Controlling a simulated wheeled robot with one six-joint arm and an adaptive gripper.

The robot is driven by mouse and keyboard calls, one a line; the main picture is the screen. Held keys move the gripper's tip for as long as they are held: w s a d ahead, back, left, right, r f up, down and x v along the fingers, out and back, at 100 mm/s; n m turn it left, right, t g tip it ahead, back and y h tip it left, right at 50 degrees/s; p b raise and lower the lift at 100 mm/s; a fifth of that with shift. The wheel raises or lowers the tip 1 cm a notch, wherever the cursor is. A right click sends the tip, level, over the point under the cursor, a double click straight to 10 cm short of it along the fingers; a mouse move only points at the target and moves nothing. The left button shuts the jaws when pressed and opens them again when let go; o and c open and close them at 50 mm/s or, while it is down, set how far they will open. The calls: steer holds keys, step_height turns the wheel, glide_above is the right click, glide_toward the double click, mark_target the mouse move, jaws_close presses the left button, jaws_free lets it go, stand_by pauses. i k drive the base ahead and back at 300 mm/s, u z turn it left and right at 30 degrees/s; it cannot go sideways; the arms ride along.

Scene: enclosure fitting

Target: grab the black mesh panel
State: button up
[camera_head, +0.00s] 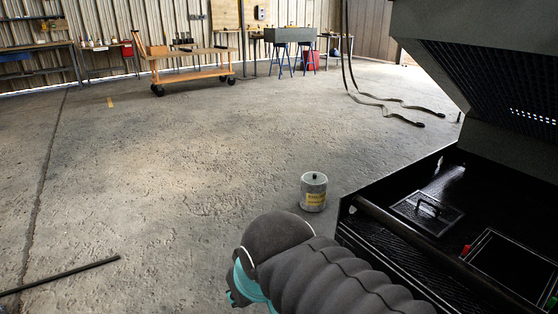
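A black panel with a raised handle (427,212) lies flat inside the black enclosure (345,210) at the right. Its surface looks finely textured, and I take it for the black mesh panel; the mesh is too small to make out surely. My arm, in a dark ribbed sleeve with teal parts, crosses the bottom middle, left of and nearer than the enclosure. No fingers of my gripper show. My arm covers part of the enclosure's near left side.
The enclosure's raised lid (480,30) overhangs at upper right. A dark bar crosses its front; a framed square opening (515,268) and a red piece (466,250) are inside. A grey canister (314,191) stands on the floor. A black rod (62,276) lies lower left. The middle floor is clear.

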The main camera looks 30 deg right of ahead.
mark_target(392, 209)
steer(key=i, duration=1.6)
steer(key=z, duration=1.2)
steer(key=i, duration=0.9)
steer(key=z, duration=1.25)
steer(key=i, duration=0.2)
steer(key=z, duration=0.05)
